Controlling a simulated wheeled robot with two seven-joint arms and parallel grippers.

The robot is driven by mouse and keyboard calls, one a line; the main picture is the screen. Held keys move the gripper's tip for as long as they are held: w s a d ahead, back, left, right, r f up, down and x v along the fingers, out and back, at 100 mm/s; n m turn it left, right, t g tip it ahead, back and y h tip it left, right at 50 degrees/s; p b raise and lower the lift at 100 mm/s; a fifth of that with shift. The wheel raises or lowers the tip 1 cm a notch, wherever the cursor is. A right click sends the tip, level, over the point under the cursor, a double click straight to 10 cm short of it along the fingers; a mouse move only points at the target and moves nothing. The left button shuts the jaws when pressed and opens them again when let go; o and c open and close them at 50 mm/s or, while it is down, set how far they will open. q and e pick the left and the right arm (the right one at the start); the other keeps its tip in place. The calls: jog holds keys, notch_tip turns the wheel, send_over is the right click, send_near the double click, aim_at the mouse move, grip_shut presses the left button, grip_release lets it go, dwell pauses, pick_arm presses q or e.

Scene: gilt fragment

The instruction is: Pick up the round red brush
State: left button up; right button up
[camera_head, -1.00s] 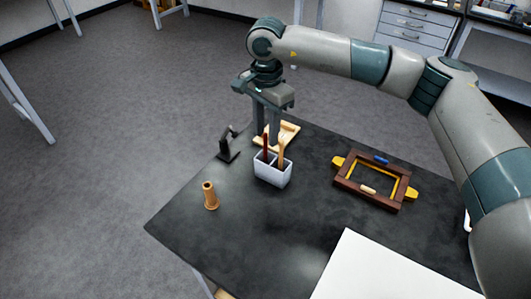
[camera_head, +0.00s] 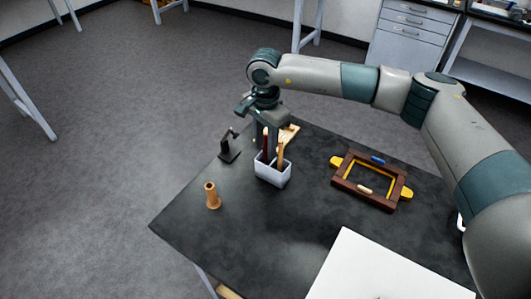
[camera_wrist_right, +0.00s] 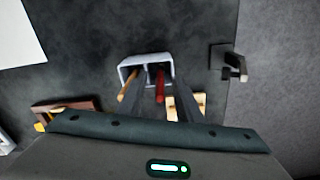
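A brush with a dark red handle (camera_head: 266,146) stands upright in a white two-compartment holder (camera_head: 273,177) on the black table. In the right wrist view the red handle (camera_wrist_right: 160,84) rises from the right compartment of the holder (camera_wrist_right: 132,66). A tan-handled tool (camera_head: 280,155) stands in the other compartment; it also shows in the wrist view (camera_wrist_right: 129,84). My right gripper (camera_head: 267,145) points down over the holder, with its fingers apart on either side of the red handle. The brush's lower end is hidden in the holder. My left gripper is not in view.
A black stand (camera_head: 229,148) is left of the holder, and a light wooden piece (camera_head: 289,133) lies behind it. A brown turned wooden piece (camera_head: 212,196) stands at front left. A brown frame with yellow parts (camera_head: 371,180) and a white sheet (camera_head: 385,270) lie right.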

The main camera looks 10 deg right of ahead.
jog(key=shift+f, duration=0.1)
dwell(0.3)
grip_shut()
